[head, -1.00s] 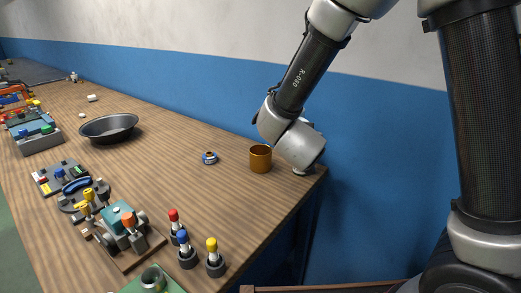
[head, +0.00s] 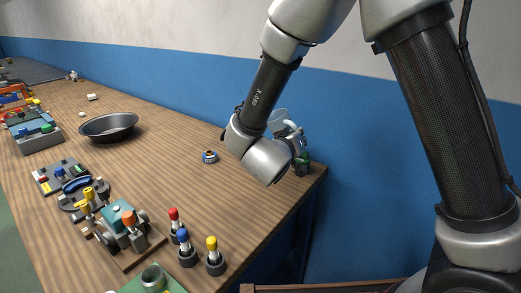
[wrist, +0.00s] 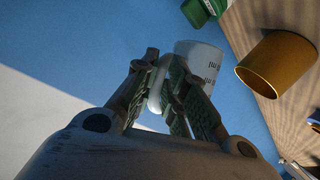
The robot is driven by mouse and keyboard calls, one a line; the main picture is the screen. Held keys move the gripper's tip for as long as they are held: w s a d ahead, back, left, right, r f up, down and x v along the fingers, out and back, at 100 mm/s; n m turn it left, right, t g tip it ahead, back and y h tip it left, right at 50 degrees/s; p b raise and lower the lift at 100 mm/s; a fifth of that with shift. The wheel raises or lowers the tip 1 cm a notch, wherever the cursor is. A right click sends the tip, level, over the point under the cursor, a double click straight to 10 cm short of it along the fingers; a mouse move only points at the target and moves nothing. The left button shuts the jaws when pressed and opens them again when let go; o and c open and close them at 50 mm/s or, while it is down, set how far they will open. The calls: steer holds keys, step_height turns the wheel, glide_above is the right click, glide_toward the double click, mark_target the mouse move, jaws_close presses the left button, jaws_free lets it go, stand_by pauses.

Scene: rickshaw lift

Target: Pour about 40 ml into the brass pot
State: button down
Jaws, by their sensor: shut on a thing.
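My gripper (wrist: 166,80) is shut on a pale measuring cup (wrist: 199,62) with dark markings, seemingly by its handle. In the head view the cup (head: 282,122) shows as a translucent shape behind my wrist, above the right end of the bench. My gripper (head: 298,143) is partly hidden there. The brass pot (wrist: 278,63) stands on the wood in the wrist view, beside the cup and apart from it in the picture. My arm hides the pot in the head view. I cannot see any liquid level or stream.
A green object (wrist: 202,9) stands near the pot, and it also shows at the bench corner (head: 302,164). A small blue-and-white ring (head: 209,157) lies left of my wrist. A dark pan (head: 109,127) and several coloured-knob fixtures (head: 187,250) stand further left. The mid-bench is clear.

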steer(key=a+n+t, duration=0.1)
steer(key=n, duration=0.1)
steer(key=a+r+n+t+h, duration=0.1)
steer(key=n, duration=0.2)
steer(key=a+r+n+t+h, duration=0.1)
steer(key=a+n, duration=0.1)
steer(key=shift+n, duration=0.3)
stand_by(0.4)
steer(key=shift+a+f+n+t+b, duration=0.2)
steer(key=shift+n+t, duration=0.15)
steer(key=shift+n, duration=0.15)
steer(key=shift+a+f+n+t+b, duration=0.1)
steer(key=shift+a+n+t+b, duration=0.1)
steer(key=shift+n+t, duration=0.25)
steer(key=shift+d, duration=0.15)
steer(key=shift+w+d, duration=0.15)
steer(key=shift+d, duration=0.55)
steer(key=shift+f+n+b, duration=0.1)
steer(key=shift+n+b, duration=0.35)
steer(key=shift+b, duration=0.25)
stand_by(0.4)
